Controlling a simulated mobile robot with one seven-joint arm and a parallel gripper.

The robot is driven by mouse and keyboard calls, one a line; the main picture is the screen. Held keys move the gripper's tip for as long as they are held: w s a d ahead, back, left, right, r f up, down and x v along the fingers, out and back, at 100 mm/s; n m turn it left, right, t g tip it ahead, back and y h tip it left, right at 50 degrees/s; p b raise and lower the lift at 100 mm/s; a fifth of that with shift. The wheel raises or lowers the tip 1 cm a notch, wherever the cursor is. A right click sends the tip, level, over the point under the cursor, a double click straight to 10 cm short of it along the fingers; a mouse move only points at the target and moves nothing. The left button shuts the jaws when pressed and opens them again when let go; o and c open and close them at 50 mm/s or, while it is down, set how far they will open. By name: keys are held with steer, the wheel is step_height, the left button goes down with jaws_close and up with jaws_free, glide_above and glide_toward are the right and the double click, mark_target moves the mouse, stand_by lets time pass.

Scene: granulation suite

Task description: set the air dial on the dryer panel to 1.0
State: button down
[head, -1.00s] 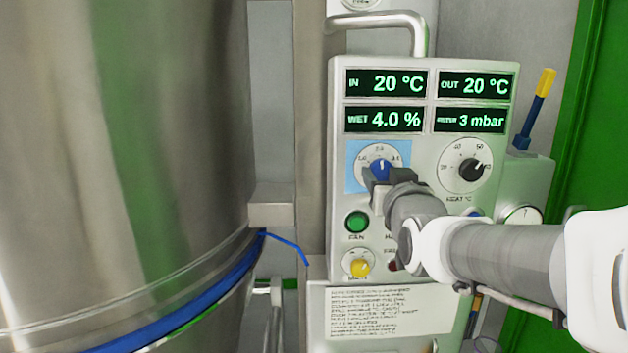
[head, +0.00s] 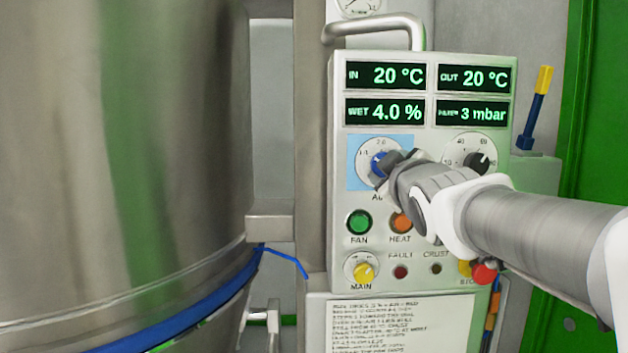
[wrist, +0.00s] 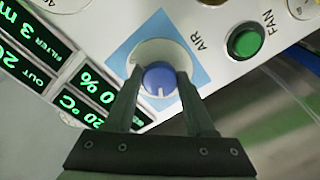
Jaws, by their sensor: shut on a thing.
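The air dial is a white scale with a blue knob (head: 377,166) on a light-blue square (head: 354,178) at the upper left of the dryer panel (head: 456,226). My gripper (wrist: 159,84) is shut on the blue knob, one finger on each side, in the wrist view. A short white line on the knob (wrist: 158,76) points toward the bottom of that picture. In the head view my gripper (head: 385,166) covers the dial's right side. I cannot read the pointer against the scale for certain.
The heat dial (head: 480,162) sits just right of my wrist. The green fan button (head: 359,222), orange heat button (head: 401,222), yellow main knob (head: 364,272) and red stop button (head: 484,272) are below. A steel vessel (head: 120,150) fills the left.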

steer(key=shift+n+b, duration=0.35)
steer(key=shift+n, duration=0.25)
steer(key=shift+c, duration=1.3)
jaws_free()
steer(key=s+p, duration=0.1)
steer(key=s, duration=1.6)
steer(key=shift+s, duration=0.25)
steer(key=s+f+m+g, duration=0.4)
steer(key=f+m+g, duration=0.15)
steer(key=f, duration=0.75)
steer(key=s+f+m+g, duration=0.45)
steer(key=f+g, duration=0.25)
steer(key=f, duration=0.6)
step_height(320, 180, up, 13)
steer(key=p, duration=1.4)
steer(key=shift+s+r+p, duration=0.2)
steer(key=shift+p, duration=0.2)
